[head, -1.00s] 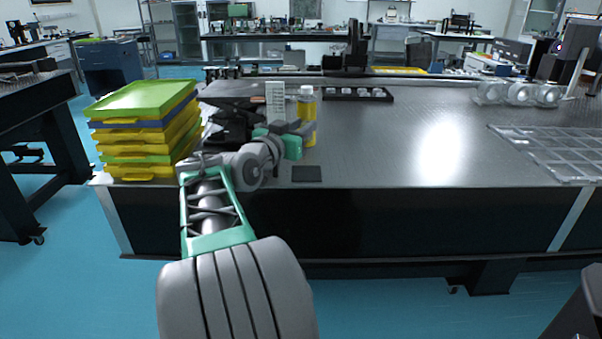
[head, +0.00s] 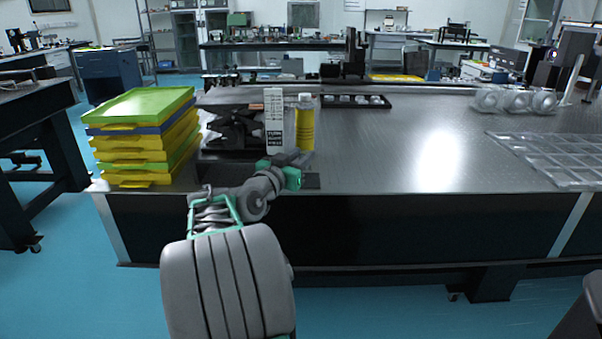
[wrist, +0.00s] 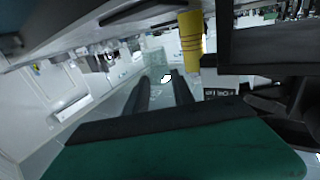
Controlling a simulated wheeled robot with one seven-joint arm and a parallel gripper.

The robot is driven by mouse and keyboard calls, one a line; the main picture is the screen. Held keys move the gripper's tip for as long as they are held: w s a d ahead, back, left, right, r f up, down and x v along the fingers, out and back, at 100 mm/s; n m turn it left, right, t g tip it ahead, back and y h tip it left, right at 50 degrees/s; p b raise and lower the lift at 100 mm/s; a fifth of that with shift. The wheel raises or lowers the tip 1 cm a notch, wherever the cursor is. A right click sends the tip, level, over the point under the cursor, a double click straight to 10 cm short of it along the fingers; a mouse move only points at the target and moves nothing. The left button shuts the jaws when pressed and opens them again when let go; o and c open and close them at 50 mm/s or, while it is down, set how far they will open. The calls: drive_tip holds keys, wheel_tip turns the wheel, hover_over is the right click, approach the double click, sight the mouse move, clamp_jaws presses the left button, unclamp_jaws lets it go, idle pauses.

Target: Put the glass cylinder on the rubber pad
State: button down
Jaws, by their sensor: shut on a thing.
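My gripper (head: 292,164) is near the front edge of the optical table, just above and beside the dark rubber pad (head: 313,181). The pad lies flat and is partly hidden behind my gripper in the head view. In the wrist view my two dark fingers (wrist: 161,88) are closed on a clear, see-through thing, the glass cylinder (wrist: 157,66). Its outline is faint against the background. The cylinder cannot be made out in the head view, and I cannot tell whether it touches the pad.
A yellow bottle (head: 305,125) and a white box (head: 274,118) stand just behind my gripper. A black device (head: 235,130) is behind left. Stacked trays (head: 145,135) stand at the left. A clear compartment tray (head: 555,155) lies at the right. The table's middle (head: 400,150) is free.

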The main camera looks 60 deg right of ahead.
drive_tip(key=shift+w+d+f+b, duration=0.1)
drive_tip(key=shift+d+f+b, duration=0.1)
drive_tip(key=shift+f, duration=0.75)
drive_tip(key=shift+w+d+f+b, duration=0.1)
drive_tip(key=shift+f+b, duration=0.1)
drive_tip(key=shift+f, duration=0.7)
drive_tip(key=shift+f, duration=0.2)
drive_tip(key=c, duration=1.1)
unclamp_jaws()
drive_tip(key=shift+r, duration=0.1)
